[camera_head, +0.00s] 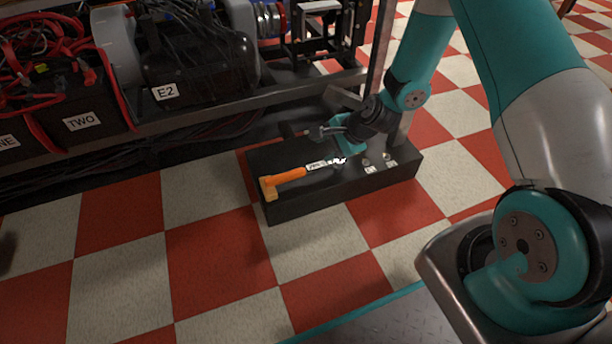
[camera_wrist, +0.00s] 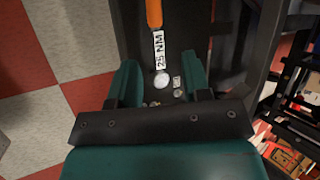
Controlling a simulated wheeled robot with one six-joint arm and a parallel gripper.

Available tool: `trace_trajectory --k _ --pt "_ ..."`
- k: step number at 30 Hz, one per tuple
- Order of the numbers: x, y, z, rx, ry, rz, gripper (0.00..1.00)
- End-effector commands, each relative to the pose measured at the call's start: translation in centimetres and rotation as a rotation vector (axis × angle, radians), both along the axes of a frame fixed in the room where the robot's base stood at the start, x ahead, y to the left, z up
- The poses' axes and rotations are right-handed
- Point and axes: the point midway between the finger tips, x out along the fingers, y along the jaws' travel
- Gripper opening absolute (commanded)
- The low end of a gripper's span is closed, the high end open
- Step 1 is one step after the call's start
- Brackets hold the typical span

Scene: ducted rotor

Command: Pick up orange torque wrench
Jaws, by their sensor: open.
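The torque wrench (camera_head: 287,178) lies on top of a black box (camera_head: 290,207), with its orange handle toward the left. A white label near its middle reads "25 NM" in the wrist view. The wrench's silver head end (camera_wrist: 162,80) shows between my fingers in the wrist view, and its orange handle (camera_wrist: 154,14) runs off the top edge. My gripper (camera_head: 330,134) is open and stands over the box near the wrench's head end. In the wrist view the two teal fingers of my gripper (camera_wrist: 161,68) are apart, one on each side of the head end. I cannot tell their height above it.
Small round metal pieces with white tags (camera_head: 376,164) are on the box's right part. Behind the box is a dark metal frame (camera_head: 230,105) carrying machinery, cables and boxes marked "TWO" and "E2". The red and white checkered floor (camera_head: 205,250) in front is clear.

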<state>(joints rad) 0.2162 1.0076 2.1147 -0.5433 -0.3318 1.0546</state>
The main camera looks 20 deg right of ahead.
Motion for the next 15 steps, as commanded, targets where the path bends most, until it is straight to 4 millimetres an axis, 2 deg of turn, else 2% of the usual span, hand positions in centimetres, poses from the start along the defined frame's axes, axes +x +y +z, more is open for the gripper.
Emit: trace_trajectory --k 1,6,15 --pt "0.0 -0.5 -1.4 0.01 0.009 -0.038 0.44" --pt "0.4 -0.8 -3.7 0.027 0.017 -0.094 0.44" --pt "3.3 1.9 -9.3 0.026 0.017 -0.09 0.44"
